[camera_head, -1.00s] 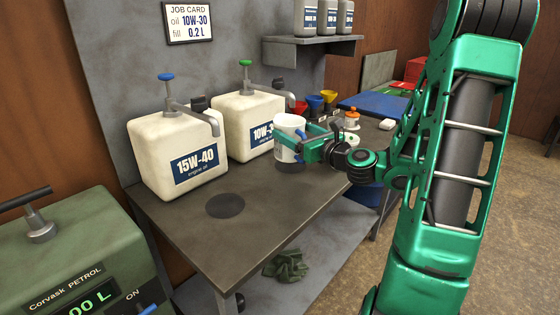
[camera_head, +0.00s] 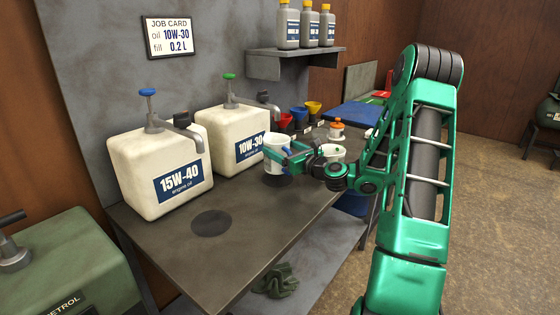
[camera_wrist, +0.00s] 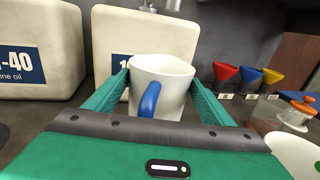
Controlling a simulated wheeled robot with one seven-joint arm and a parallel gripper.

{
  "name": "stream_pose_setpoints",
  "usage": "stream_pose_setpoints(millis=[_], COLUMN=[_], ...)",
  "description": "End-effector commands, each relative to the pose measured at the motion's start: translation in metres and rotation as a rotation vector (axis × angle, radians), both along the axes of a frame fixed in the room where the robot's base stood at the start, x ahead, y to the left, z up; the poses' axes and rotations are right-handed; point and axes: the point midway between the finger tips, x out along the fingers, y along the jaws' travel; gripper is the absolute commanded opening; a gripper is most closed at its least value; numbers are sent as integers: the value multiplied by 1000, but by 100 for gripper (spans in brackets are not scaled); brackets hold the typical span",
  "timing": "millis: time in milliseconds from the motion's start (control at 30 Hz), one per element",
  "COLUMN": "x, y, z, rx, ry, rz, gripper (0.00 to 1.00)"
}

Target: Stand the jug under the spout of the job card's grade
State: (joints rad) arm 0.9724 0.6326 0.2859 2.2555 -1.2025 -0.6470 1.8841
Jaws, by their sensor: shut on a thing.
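The job card (camera_head: 170,37) reads oil 10W-30, fill 0.2 L. The cream 10W-30 tank (camera_head: 222,138), with a green-topped pump, stands behind the jug. Its spout (camera_head: 268,100) points forward above the jug. The white jug (camera_head: 273,160) with a blue handle (camera_wrist: 149,101) is upright in front of that tank. My gripper (camera_head: 284,155) is shut on the jug, with fingers on both sides in the wrist view (camera_wrist: 158,95). A dark round pad (camera_head: 282,180) shows partly beneath the jug. I cannot tell whether the jug touches it.
The 15W-40 tank (camera_head: 150,165) with a blue-topped pump stands left, a dark pad (camera_head: 211,223) before it. Red, blue and yellow funnels (camera_head: 299,116), an orange-capped container (camera_head: 336,130) and a white vessel (camera_head: 332,151) stand right. The front of the bench (camera_head: 265,225) is clear.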

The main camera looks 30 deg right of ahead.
Motion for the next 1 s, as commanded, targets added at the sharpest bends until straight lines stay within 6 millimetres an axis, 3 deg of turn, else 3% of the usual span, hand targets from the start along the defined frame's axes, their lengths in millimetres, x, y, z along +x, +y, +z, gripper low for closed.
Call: stream_pose_setpoints(millis=[400, 833, 867, 900, 933, 1000], x=[1, 1, 1, 1, 1, 1], y=[0, 0, 0, 0, 0, 0], z=[-38, -43, -43, -43, -43, -43], rx=[2, 1, 1, 0, 0, 0], ry=[-1, 0, 0, 0, 0, 0], rz=[0, 1, 1, 1, 1, 1], gripper=[50, 50, 78, 88, 95, 95])
